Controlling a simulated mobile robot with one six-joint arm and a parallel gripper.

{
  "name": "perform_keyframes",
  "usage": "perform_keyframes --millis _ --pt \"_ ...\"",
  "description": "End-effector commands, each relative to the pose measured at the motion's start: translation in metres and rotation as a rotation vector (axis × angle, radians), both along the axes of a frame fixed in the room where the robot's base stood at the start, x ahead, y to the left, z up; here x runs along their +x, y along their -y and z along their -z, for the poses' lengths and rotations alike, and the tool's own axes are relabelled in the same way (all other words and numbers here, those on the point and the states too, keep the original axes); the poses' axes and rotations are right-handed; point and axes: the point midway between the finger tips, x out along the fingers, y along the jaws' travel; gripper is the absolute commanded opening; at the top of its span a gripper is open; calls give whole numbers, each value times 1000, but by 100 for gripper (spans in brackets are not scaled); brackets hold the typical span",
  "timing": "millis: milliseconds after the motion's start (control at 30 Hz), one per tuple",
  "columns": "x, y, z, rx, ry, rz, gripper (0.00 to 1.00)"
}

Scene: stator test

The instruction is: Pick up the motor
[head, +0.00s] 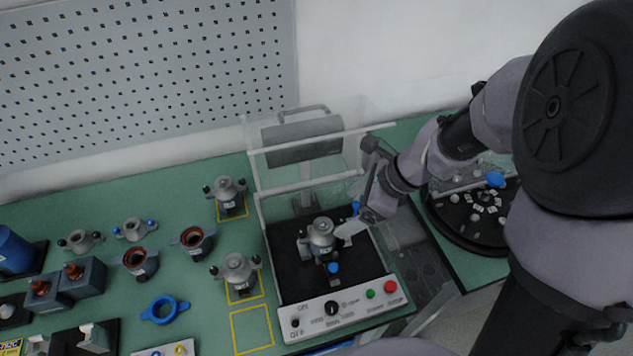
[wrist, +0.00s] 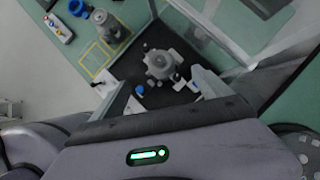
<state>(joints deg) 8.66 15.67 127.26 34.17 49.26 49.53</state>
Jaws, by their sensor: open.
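The motor (head: 322,234), a grey metal housing with side lugs, sits upright on the black floor of the test station (head: 283,262). It also shows in the wrist view (wrist: 160,66), ahead of the fingers and roughly between them. My gripper (wrist: 165,92) is open and empty in the wrist view, with one finger at each side. In the head view my gripper (head: 350,222) reaches in from the right, close beside the motor. Whether a finger touches the motor I cannot tell. Blue clamp parts (head: 333,267) stand next to the motor.
The station has a clear raised cover (head: 300,150) and a front panel (head: 345,309) with a knob and buttons. Similar motors (head: 237,269) stand in yellow squares to the left. A blue ring (head: 163,309) lies farther left. A round black turntable (head: 470,225) stands at right.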

Motion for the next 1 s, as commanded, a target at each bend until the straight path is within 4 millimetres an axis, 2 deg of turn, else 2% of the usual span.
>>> perform_keyframes --millis 33,200,433,600,733,933,1000 --pt "1 -8 21 0 -4 -6 88" --pt "8 -31 65 -2 -4 -7 88" --pt "14 -47 90 -2 1 -8 88" --pt "19 -64 124 -2 0 -9 88" --pt "21 -72 135 -3 1 -9 88" --pt "22 -72 133 -3 2 -8 88" --pt "22 -72 133 -3 2 -8 76"
